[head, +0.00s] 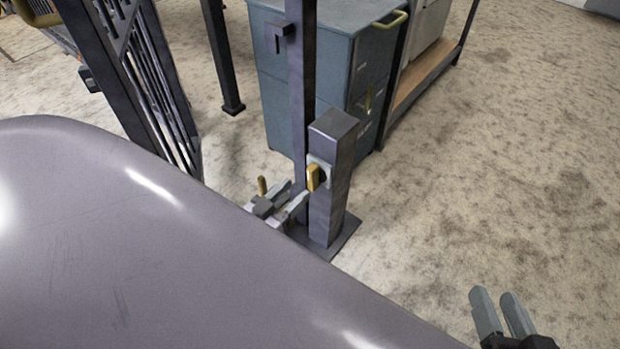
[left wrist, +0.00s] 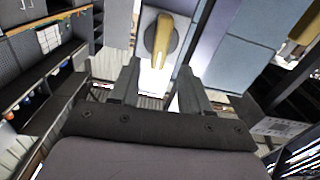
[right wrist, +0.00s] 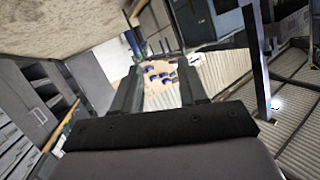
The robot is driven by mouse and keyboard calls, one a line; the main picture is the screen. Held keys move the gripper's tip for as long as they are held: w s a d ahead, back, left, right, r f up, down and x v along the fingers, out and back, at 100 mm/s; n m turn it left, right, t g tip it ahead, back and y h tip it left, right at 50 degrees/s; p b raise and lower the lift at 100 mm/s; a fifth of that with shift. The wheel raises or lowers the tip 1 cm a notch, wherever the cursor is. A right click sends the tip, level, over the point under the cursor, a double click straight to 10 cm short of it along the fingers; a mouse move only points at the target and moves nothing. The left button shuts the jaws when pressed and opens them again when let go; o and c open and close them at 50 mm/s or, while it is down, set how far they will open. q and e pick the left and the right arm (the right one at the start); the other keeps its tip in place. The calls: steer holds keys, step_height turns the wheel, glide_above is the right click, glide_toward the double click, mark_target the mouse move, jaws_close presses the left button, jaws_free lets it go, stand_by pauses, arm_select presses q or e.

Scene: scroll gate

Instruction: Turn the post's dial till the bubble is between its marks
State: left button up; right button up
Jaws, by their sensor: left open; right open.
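The post (head: 341,160) is a short dark grey square column on a flat base plate. Its dial has a gold handle (head: 313,177) on a pale plate on the side facing my left gripper. In the left wrist view the gold handle (left wrist: 161,40) stands roughly upright on a dark round disc. My left gripper (head: 296,197) is open beside the dial; the handle appears just ahead of its fingertips (left wrist: 158,70), and I cannot tell if they touch. My right gripper (head: 502,296) is open and empty, low at the right. I cannot make out the bubble or its marks.
A taller dark upright (head: 301,90) stands right behind the post. A barred dark gate (head: 150,75) is at upper left. A blue-grey cabinet (head: 305,75) and a wood-shelved rack (head: 425,75) stand behind. The mottled floor (head: 500,170) at right is clear.

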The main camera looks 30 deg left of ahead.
mark_target(309, 178)
arm_select(q)
steer(key=w, duration=0.1)
steer(key=w+b, duration=0.1)
steer(key=w, duration=0.2)
steer(key=shift+w+d+f+b, duration=0.1)
steer(key=shift+w+d+b, duration=0.15)
steer(key=shift+w+b, duration=0.15)
steer(key=shift+w, duration=0.5)
arm_select(e)
steer(key=shift+s+d+n+t+h, duration=0.25)
steer(key=shift+d+n+t, duration=0.2)
steer(key=shift+d, duration=0.25)
arm_select(q)
steer(key=c, duration=0.9)
jaws_close()
arm_select(e)
steer(key=shift+r, duration=0.1)
